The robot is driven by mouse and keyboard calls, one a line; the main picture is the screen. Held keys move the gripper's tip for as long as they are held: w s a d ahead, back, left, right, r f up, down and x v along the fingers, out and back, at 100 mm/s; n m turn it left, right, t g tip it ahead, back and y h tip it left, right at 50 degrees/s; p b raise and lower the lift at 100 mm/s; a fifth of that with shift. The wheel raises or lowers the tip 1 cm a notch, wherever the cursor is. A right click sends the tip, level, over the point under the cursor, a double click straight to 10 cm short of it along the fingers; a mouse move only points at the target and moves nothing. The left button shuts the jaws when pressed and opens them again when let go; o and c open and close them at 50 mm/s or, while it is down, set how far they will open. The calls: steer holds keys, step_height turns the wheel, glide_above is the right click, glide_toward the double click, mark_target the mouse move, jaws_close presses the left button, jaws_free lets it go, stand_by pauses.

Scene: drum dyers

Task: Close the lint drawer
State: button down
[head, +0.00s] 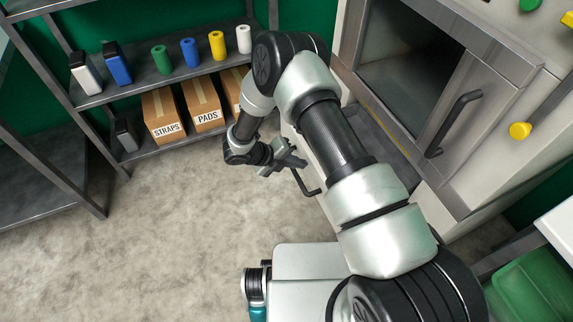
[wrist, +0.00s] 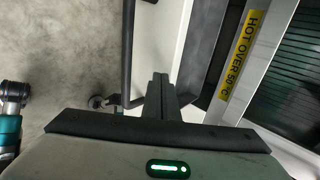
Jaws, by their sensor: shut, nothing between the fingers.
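The lint drawer stands pulled out low on the dryer's front. Its pale front panel (head: 318,158) is partly hidden behind my arm in the head view; the panel also shows in the wrist view (wrist: 172,38). The dark inside of the drawer shows between that panel and the machine. A black bar handle (head: 304,184) sticks out from the panel; it also shows in the wrist view (wrist: 127,50). My gripper (head: 296,161) is shut and empty, close to the panel and handle. Its fingertips (wrist: 160,78) overlap the panel in the wrist view; I cannot tell whether they touch.
The dryer door (head: 480,105) with its own black handle (head: 452,122) is above the drawer. A yellow heat label (wrist: 241,55) is on the machine. A shelf (head: 150,75) with bottles and boxes stands at the back left. The floor (head: 150,220) left of my gripper is clear.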

steer(key=shift+w+d, duration=0.3)
steer(key=shift+d, duration=0.3)
steer(key=w+d+b, duration=0.1)
steer(key=w+d, duration=0.4)
steer(key=d, duration=0.8)
steer(key=w+d+b, duration=0.1)
steer(key=w+d, duration=0.4)
steer(key=d, duration=0.8)
steer(key=shift+w, duration=0.35)
steer(key=shift+r, duration=0.1)
steer(key=s+a+r+p, duration=0.1)
steer(key=s+a+r, duration=0.1)
steer(key=a, duration=0.3)
steer(key=s+a+r+p, duration=0.1)
steer(key=s+a+r, duration=0.1)
steer(key=a+r, duration=0.2)
steer(key=shift+s+a+r+p, duration=0.25)
steer(key=shift+a+r+p, duration=0.05)
steer(key=shift+a, duration=0.75)
